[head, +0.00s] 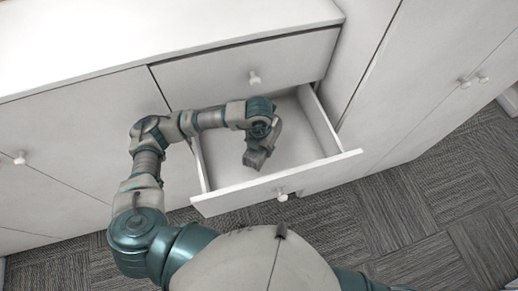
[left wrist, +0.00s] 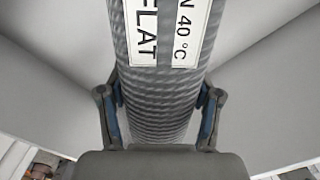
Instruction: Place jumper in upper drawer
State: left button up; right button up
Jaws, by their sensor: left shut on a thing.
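The jumper is a grey, ribbed, rolled-looking bundle with a white label reading "40 °C" and "FLAT". It fills the middle of the left wrist view (left wrist: 158,112), and its dark grey end shows in the head view (head: 254,159). My left gripper (head: 261,143) is shut on it, one finger on each side. Gripper and jumper are over the open drawer (head: 308,155), within its walls. I cannot tell whether the jumper touches the drawer floor. The open drawer sits below a closed drawer front (head: 240,70). My right gripper is out of view.
The white cabinet top (head: 150,35) runs along the back. A closed front (head: 90,130) is at the left and tall closed doors (head: 430,80) at the right. The drawer floor right of my gripper is bare. Grey carpet tile (head: 420,215) lies below.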

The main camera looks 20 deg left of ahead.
pick_arm(q)
jog(key=f, duration=0.4)
jog(key=shift+d, duration=0.35)
jog(key=shift+d+f, duration=0.15)
jog(key=shift+f, duration=0.2)
jog(key=shift+d+f+p, duration=0.2)
jog(key=shift+f+p, duration=0.15)
jog(key=shift+f, duration=1.2)
jog(key=shift+a, duration=0.1)
jog(key=shift+a+f, duration=0.1)
jog(key=shift+a, duration=0.2)
jog(key=o, duration=1.2)
jog(key=shift+a, duration=0.1)
jog(key=shift+o, duration=1.2)
jog(key=shift+d, duration=0.3)
jog(key=shift+r, duration=0.5)
jog(key=r, duration=0.5)
jog(key=r+b, duration=0.1)
jog(key=r, duration=0.4)
jog(key=shift+s+a+r, duration=0.1)
jog(key=shift+a+r, duration=0.1)
jog(key=shift+r, duration=0.4)
jog(key=shift+d, duration=0.1)
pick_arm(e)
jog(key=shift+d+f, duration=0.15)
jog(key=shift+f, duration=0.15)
